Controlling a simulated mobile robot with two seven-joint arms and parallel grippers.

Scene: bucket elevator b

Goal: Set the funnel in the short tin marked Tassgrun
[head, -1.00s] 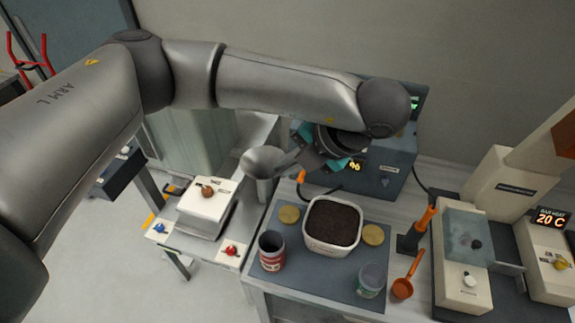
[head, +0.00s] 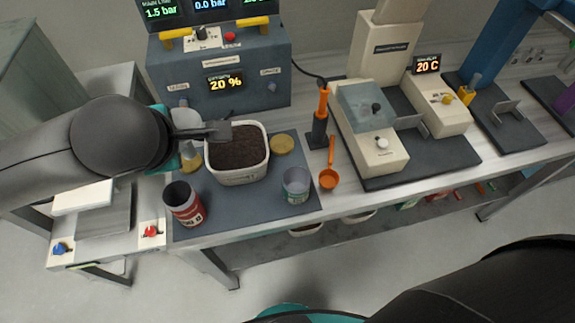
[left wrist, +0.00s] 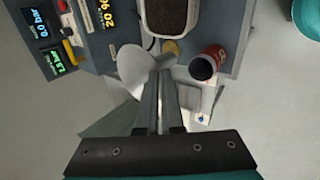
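The grey metal funnel (head: 184,119) is at the left end of the mat, partly hidden behind my left gripper (head: 214,131). The left wrist view shows its pale cone (left wrist: 134,68) against my fingers, which are close together on its side. It is held above the bench by the brass lid. A short grey tin with a greenish label (head: 297,186) stands upright at the mat's front right. A red-labelled tin (head: 185,204) stands at the front left and also shows in the left wrist view (left wrist: 206,63). Neither label is readable. My right gripper is out of view.
A white tub of dark soil (head: 237,176) stands between brass lids (head: 282,144) on the dark mat (head: 245,208). An orange scoop (head: 329,178) and cream machine (head: 375,140) are to the right. A control box (head: 222,84) stands behind. Mat between the tins is clear.

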